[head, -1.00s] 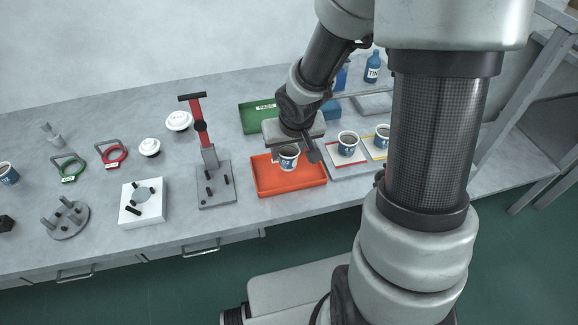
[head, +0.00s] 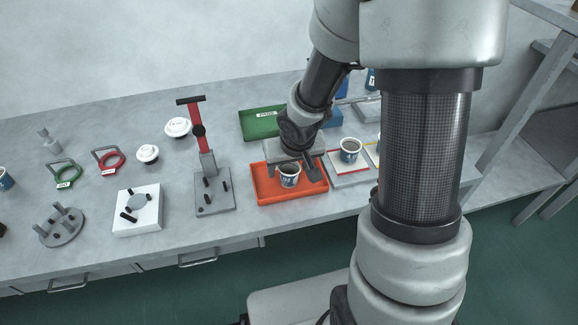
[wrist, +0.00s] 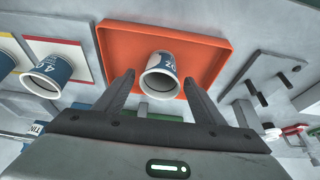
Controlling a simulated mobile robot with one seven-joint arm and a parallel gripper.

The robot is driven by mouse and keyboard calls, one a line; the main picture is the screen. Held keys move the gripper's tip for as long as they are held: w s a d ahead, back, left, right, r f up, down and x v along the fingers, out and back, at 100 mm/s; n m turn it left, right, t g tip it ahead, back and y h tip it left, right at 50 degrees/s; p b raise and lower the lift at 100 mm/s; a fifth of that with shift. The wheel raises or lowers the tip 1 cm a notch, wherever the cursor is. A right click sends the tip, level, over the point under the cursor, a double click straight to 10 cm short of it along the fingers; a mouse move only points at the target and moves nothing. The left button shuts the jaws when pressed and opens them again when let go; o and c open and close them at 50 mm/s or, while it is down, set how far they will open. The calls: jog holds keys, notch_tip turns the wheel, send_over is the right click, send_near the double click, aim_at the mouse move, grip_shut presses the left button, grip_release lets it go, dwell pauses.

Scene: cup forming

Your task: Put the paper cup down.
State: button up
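The paper cup (head: 289,177), white with a blue printed band and an open rim, stands upright in the orange tray (head: 262,198), apparently on its floor. My gripper (head: 293,163) is low over the tray, around the cup. In the wrist view the cup (wrist: 161,75) sits between the two spread fingers of my gripper (wrist: 158,77), with a narrow gap showing on each side. The fingers look open. The orange tray (wrist: 215,55) shows behind it in that view. The cup's far side is hidden in the head view.
Another cup (head: 350,150) stands on a red-edged tray (head: 347,173) just right of the orange tray. A red-handled lever stand (head: 214,190) is close on the left. A green tray (head: 258,124) lies behind. Bare bench lies in front.

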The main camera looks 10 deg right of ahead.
jog(key=shift+r, duration=0.1)
jog(key=shift+r+p, duration=0.4)
jog(key=shift+p, duration=0.05)
jog(key=p+v, duration=0.7)
jog(key=v, duration=0.4)
jog(key=shift+s+r, duration=0.15)
jog(key=shift+r, duration=0.05)
